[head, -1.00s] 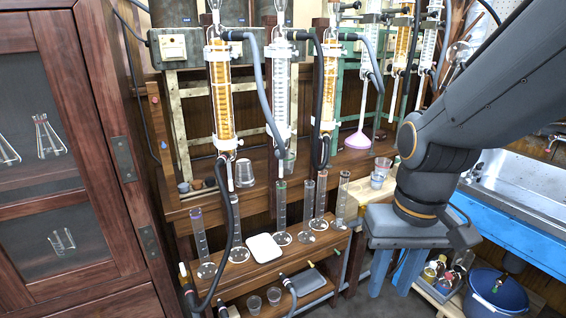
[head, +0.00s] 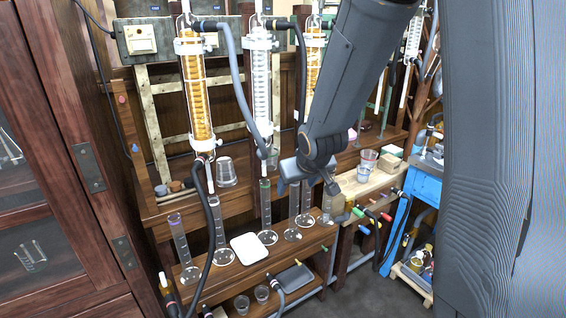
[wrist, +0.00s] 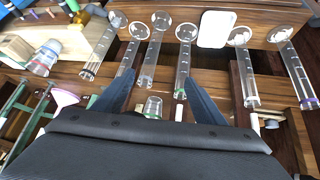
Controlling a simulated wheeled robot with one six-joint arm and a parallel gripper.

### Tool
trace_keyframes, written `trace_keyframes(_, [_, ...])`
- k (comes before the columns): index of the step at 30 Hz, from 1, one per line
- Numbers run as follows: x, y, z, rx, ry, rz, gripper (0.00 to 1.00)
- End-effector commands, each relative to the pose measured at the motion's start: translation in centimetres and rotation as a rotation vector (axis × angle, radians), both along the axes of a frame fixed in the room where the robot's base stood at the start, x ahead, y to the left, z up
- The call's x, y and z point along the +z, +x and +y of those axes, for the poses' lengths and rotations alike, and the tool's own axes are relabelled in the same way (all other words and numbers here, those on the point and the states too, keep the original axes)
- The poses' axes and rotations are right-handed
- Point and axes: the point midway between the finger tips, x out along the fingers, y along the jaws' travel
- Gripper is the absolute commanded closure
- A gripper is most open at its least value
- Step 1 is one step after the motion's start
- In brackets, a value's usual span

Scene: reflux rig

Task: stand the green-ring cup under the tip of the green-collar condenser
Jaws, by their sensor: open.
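My gripper (wrist: 163,97) is open in the wrist view, with nothing held between its two blue-grey fingers. A small clear glass cup (wrist: 152,107) with a greenish tint shows between the fingers, beyond them; it looks like the green-ring cup, but its ring is not clear. The same glass seems to stand on the upper shelf below the middle condenser in the head view (head: 272,160). The left orange condenser (head: 195,90), middle clear condenser (head: 261,85) and right orange condenser (head: 313,68) hang in a row. I cannot tell which has a green collar.
Several tall measuring cylinders stand on the lower shelf, one with a green ring (head: 265,207). A white pad (head: 249,248) lies among them. An upturned beaker (head: 226,172) is on the upper shelf. Black hoses hang in front. A banded cup (head: 367,165) stands on the right bench.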

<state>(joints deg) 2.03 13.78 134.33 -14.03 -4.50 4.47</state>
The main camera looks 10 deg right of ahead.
Motion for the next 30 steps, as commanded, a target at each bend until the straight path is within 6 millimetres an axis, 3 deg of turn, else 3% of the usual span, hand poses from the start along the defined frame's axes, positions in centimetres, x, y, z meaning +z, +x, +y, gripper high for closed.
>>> trace_keyframes(3, [-0.9, 5.8, -0.9, 0.046, 0.024, -0.169, 0.36])
trace_keyframes(6, [-1.3, 9.7, -1.1, 0.092, 0.061, -0.311, 0.36])
trace_keyframes(9, [-1.5, 12.1, -1.1, 0.134, 0.103, -0.425, 0.36])
trace_keyframes(18, [-1.8, 14.8, -0.8, 0.213, 0.207, -0.631, 0.36])
trace_keyframes(25, [-1.9, 15.7, -0.5, 0.226, 0.225, -0.664, 0.36])
trace_keyframes(30, [-2.5, 17.5, 0.1, 0.227, 0.224, -0.663, 0.36])
